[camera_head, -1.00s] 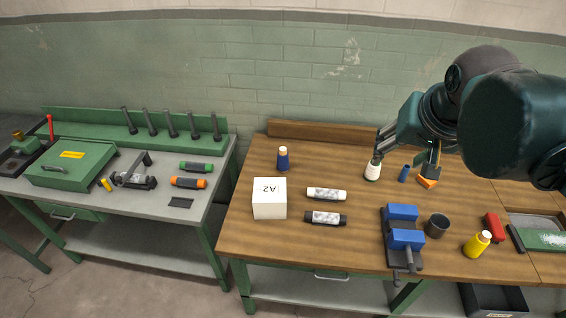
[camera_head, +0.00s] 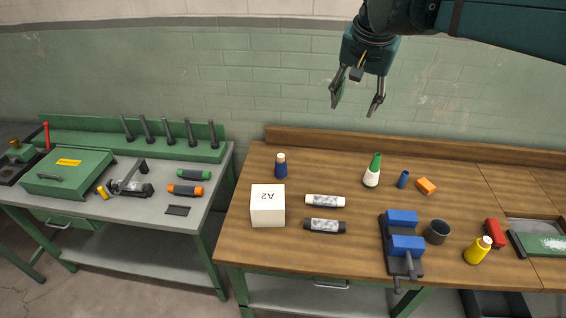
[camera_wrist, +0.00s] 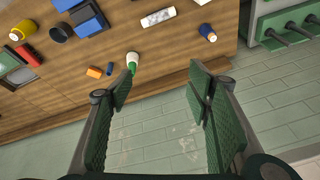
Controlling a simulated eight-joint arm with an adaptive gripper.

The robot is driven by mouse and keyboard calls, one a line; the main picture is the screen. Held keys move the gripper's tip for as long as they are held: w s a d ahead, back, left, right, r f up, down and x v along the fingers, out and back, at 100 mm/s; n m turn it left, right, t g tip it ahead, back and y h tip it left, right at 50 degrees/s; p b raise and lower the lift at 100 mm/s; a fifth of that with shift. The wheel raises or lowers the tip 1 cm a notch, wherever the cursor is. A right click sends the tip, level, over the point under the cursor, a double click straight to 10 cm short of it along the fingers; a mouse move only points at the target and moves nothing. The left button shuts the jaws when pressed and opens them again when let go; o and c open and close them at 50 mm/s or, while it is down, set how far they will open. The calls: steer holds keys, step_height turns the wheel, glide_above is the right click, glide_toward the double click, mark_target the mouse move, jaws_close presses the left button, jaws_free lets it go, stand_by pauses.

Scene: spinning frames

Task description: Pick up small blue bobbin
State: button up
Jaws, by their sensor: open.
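The small blue bobbin (camera_head: 403,179) stands upright on the wooden bench, between a white-and-green bottle (camera_head: 372,170) and an orange block (camera_head: 426,186). In the wrist view the bobbin (camera_wrist: 109,69) shows small, left of the left finger's tip. My gripper (camera_head: 355,106) is open and empty, high above the back of the bench, up and left of the bobbin in the head view. In the wrist view its fingers (camera_wrist: 160,78) are spread wide with nothing between them but wall and bench edge.
On the bench are a blue bottle (camera_head: 281,169), a white A2 box (camera_head: 268,207), two rolls (camera_head: 325,201), a blue vise (camera_head: 405,244), a dark cup (camera_head: 437,232) and a yellow bottle (camera_head: 477,251). A ledge (camera_head: 400,144) runs along the back.

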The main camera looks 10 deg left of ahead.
steer(key=w+a+f+m+g, duration=0.1)
steer(key=w+a+f+m, duration=0.15)
steer(key=w+a, duration=0.95)
steer(key=m+g+h+b, duration=0.1)
steer(key=m+g+b, duration=0.1)
glide_above(280, 156)
step_height(280, 156, down, 8)
step_height(280, 156, down, 31)
steer(key=shift+r, duration=0.1)
steer(key=shift+f, duration=0.25)
steer(key=shift+w+d+f, duration=0.1)
steer(key=shift+d+f, duration=0.05)
steer(key=shift+f, duration=1.1)
steer(key=shift+w+d+f, duration=0.1)
steer(key=shift+f, duration=0.75)
steer(key=shift+w+d+f, duration=0.15)
steer(key=shift+f, duration=0.75)
steer(key=shift+w+d+f, duration=0.1)
steer(key=shift+f, duration=0.75)
